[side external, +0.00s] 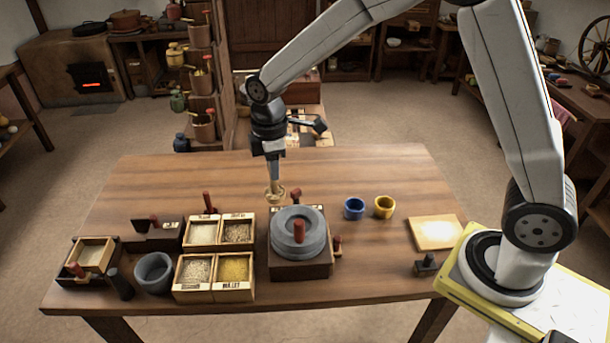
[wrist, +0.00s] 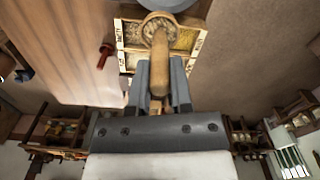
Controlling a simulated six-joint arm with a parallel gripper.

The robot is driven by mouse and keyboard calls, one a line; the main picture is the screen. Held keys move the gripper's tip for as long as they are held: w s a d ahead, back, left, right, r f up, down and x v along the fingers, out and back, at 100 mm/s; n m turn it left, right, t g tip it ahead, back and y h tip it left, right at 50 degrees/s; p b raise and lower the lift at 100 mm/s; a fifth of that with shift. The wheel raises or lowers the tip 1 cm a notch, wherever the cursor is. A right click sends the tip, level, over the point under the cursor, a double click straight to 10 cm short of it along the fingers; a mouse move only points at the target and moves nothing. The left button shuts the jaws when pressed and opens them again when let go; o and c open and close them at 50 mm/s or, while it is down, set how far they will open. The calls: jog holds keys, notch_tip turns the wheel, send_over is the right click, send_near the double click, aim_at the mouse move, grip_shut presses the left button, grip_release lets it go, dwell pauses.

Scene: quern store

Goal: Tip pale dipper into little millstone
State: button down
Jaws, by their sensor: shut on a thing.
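The pale dipper (side external: 274,193) hangs in my gripper (side external: 275,172), above the table behind the millstone. In the wrist view my gripper (wrist: 160,88) is shut on its wooden handle, and the round dipper bowl (wrist: 158,22) shows grainy contents.
Grain boxes (side external: 213,303) stand left of the millstone, beside a grey stone bowl (side external: 154,270). A blue cup (side external: 353,208) and a yellow cup (side external: 384,207) stand to the right, with a pale board (side external: 437,232) beyond. The table's back left is clear.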

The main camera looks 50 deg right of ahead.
jog(key=s+d+f+m, duration=0.1)
jog(key=s+f+m, duration=0.1)
jog(key=f, duration=0.3)
jog(key=shift+s+f, duration=0.15)
jog(key=shift+s, duration=0.5)
jog(key=shift+d, duration=0.15)
jog(key=t+y, duration=0.3)
jog(key=y, duration=0.8)
send_over(314, 216)
jog(key=shift+f, duration=2.65)
jog(key=shift+h, duration=0.3)
